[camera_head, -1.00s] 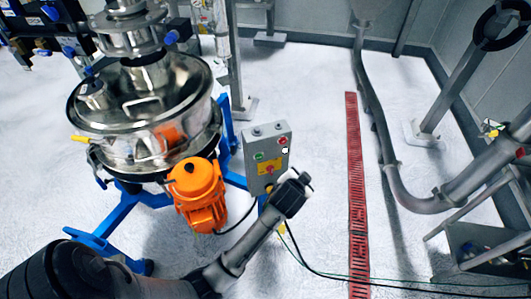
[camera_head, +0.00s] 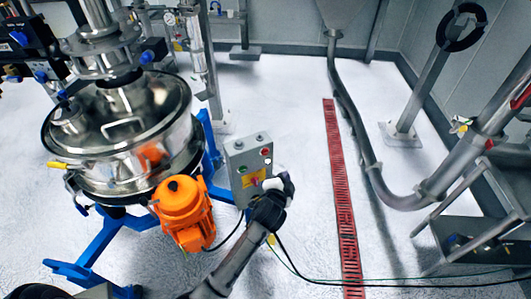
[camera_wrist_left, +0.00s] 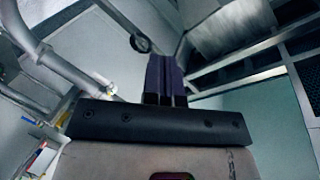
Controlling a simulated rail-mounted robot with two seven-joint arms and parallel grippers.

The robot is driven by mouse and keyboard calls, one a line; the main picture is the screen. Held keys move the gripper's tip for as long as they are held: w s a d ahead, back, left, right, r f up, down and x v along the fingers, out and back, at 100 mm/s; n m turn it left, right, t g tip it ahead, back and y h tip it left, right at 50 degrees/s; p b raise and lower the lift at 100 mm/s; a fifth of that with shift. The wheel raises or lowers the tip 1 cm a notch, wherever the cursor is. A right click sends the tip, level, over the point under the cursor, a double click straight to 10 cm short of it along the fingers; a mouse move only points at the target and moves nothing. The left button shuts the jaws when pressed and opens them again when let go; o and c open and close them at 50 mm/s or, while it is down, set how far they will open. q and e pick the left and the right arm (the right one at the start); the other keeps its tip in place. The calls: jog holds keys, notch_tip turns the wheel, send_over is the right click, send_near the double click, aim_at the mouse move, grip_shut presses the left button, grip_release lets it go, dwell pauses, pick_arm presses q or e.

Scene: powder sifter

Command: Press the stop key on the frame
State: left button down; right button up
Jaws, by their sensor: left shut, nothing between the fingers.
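The grey control box (camera_head: 240,186) on the blue frame (camera_head: 85,260) is tilted slightly in the head view. A red button (camera_head: 265,152) sits at its upper right, a green button (camera_head: 242,169) at its left, and a yellow plate (camera_head: 253,178) with a red knob is below. The labels are too small to read. My left gripper (camera_head: 284,180) is shut and empty, just below and right of the red button, and hides the box's lower right corner. I cannot tell whether it touches. In the left wrist view its dark fingers (camera_wrist_left: 165,78) are together. My right gripper is not in view.
A steel sifter (camera_head: 125,140) with an orange motor (camera_head: 183,212) stands left of the box. A black cable (camera_head: 284,252) runs along the floor below.

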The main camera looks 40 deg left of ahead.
aim_at(265, 152)
pick_arm(q)
jog(key=w+a, duration=0.3)
jog(key=a, duration=0.5)
jog(key=shift+b, duration=0.4)
jog(key=shift+a, duration=0.1)
dwell(0.8)
dwell(0.8)
jog(key=shift+w+a, duration=0.15)
jog(key=shift+w+a, duration=0.1)
jog(key=shift+a, duration=0.15)
dwell(0.4)
